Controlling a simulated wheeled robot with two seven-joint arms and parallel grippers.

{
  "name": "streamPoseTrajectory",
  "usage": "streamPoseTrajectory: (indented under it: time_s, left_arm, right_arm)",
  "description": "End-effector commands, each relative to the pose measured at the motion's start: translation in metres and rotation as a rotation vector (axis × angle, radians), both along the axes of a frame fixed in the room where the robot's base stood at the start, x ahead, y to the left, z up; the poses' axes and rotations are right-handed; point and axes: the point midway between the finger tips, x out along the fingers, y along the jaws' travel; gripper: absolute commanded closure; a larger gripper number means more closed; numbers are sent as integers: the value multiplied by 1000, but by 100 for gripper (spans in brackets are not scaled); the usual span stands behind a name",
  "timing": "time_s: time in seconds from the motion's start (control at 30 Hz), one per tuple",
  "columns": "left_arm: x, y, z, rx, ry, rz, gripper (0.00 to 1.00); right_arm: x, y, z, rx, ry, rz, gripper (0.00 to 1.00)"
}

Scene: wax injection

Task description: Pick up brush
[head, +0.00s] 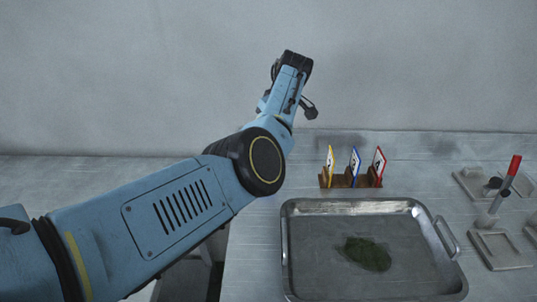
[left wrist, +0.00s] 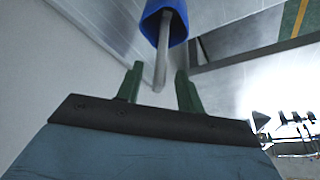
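In the left wrist view my left gripper (left wrist: 159,72) has two green fingers standing apart. A blue-handled tool (left wrist: 168,18) with a thin grey shaft (left wrist: 160,62) shows at the top. The shaft's end appears between the fingers, with gaps on both sides; I cannot tell its depth. I cannot tell whether this tool is the brush, as no bristles show. In the head view my left arm reaches up from the left, and its fingers cannot be made out at the dark wrist end. A red-topped stick (head: 513,168) stands at the right. My right gripper is not in view.
A metal tray (head: 303,260) with a dark green piece (head: 367,254) lies at the front of the table. Behind it stands a brown holder (head: 341,181) with yellow, blue and red-edged cards. Grey blocks (head: 497,250) lie at the right. A wall rises behind.

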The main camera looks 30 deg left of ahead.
Motion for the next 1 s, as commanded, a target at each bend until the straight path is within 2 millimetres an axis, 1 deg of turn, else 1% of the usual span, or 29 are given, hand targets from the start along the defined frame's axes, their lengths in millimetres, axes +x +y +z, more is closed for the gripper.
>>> streamPoseTrajectory:
  time_s: [0.03,0.17,0.4,0.43,0.47,0.7,1.0]
  left_arm:
    - [1,4,-8,0,3,1,63]
    - [2,7,-19,-1,1,1,63]
    - [3,8,-21,0,0,1,63]
    - [3,8,-21,0,0,1,64]
    - [3,8,-21,0,0,1,68]
    - [3,8,-20,0,0,1,99]
    - [3,8,-20,1,-1,1,100]
  right_arm:
    - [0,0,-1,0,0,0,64]
    - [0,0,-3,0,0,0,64]
    - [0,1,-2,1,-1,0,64]
    - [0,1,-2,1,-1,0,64]
    - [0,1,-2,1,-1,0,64]
    - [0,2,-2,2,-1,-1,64]
    - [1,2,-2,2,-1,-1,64]
